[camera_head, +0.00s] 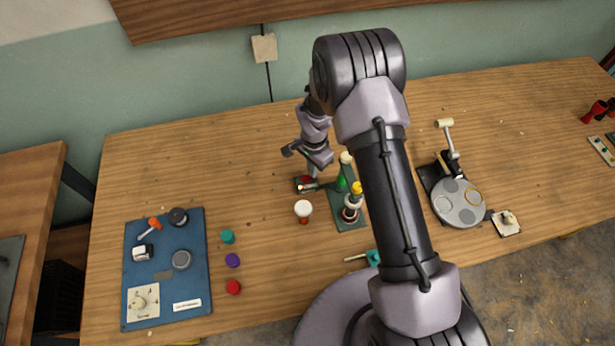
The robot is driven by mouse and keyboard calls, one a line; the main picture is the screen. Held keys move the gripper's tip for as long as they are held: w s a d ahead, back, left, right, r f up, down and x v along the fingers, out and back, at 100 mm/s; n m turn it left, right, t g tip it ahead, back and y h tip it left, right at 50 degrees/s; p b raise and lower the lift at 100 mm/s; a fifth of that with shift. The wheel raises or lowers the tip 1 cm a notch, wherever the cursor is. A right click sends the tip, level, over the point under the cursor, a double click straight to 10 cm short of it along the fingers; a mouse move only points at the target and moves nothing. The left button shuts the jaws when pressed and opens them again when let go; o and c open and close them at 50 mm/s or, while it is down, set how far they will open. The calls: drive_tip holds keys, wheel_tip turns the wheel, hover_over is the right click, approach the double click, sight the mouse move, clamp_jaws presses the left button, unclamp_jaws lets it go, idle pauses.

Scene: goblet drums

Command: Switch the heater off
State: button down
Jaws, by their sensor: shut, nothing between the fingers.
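No object is clearly marked as a heater, and I cannot tell which control belongs to one. My gripper (309,186) is shut and empty, pointing down at a small dark box (300,189) with a red part, left of the green tray. I cannot tell whether it touches the box. A blue panel (191,225) at the left carries an orange lever (154,224), a white switch (142,252), dark round knobs and a dial plate (134,312). Their labels are too small to read. Another small plate with a knob (507,219) lies at the right.
A green tray (347,221) with bottle-like items stands right of my gripper. A white-topped goblet (303,209) is close in front. Teal, purple and red pieces (233,287) lie beside the panel. A grey disc device (459,203) stands right of my arm. The table's back left is clear.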

drive_tip(key=shift+f+b, duration=0.45)
drive_tip(key=shift+f, duration=0.05)
drive_tip(key=shift+r, duration=0.1)
wheel_tip(320, 180, up, 7)
drive_tip(key=p, duration=0.3)
drive_tip(key=shift+p, duration=0.35)
